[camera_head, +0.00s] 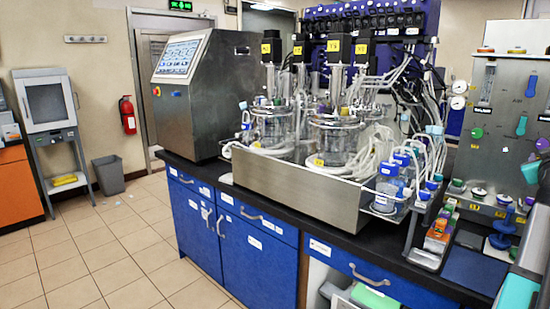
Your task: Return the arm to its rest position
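My gripper is not in view in the head camera, and no part of my arm can be made out for sure. Twin glass bioreactor vessels stand on the bench, one at the front (335,140) and one behind it to the left (272,125). Black motor heads with yellow labels top them, and many clear tubes run to the pump panel (365,22) behind. A low steel tray (290,190) surrounds the vessels.
The black-topped bench has blue cabinets (258,255). A steel control console (205,95) stands at its left end. A grey bin (108,175) stands by the wall.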

